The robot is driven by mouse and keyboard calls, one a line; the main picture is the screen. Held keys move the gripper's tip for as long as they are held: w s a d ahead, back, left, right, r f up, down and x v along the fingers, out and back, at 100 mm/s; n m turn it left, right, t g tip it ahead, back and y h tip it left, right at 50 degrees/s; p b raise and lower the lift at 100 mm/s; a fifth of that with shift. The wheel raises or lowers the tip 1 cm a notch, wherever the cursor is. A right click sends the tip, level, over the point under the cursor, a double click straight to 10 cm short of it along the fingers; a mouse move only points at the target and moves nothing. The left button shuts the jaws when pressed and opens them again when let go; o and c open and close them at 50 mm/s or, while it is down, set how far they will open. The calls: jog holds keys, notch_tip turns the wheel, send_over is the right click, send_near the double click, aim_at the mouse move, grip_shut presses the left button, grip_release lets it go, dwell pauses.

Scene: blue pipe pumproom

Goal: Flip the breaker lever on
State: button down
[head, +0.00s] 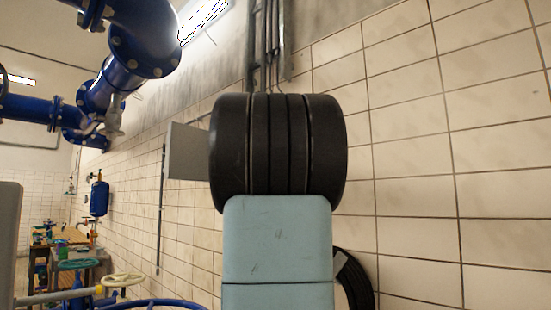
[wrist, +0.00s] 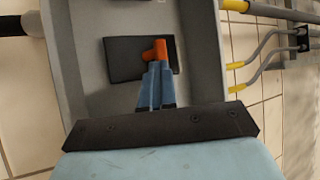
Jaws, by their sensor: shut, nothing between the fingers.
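The breaker lever (wrist: 155,52) is a short orange handle in the wrist view. It sits on a black plate (wrist: 122,62) inside a grey box (wrist: 85,88). My gripper (wrist: 156,72) has its blue fingers together, with the tips right at the lever's lower end in the picture. I cannot tell whether they touch it. Nothing is held between the fingers. In the head view, a grey box (head: 188,152) on the tiled wall shows partly behind my arm. The lever and my fingers are hidden there.
Grey conduits with yellow ends (wrist: 238,91) run on the wall right of the box. In the head view, large blue pipes (head: 125,60) hang at upper left. A black hose coil (head: 358,285) is low on the wall. Valve wheels (head: 122,281) stand at lower left.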

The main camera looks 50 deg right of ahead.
jog(key=r+v, duration=0.1)
jog(key=v, duration=1.3)
jog(key=shift+a, duration=0.3)
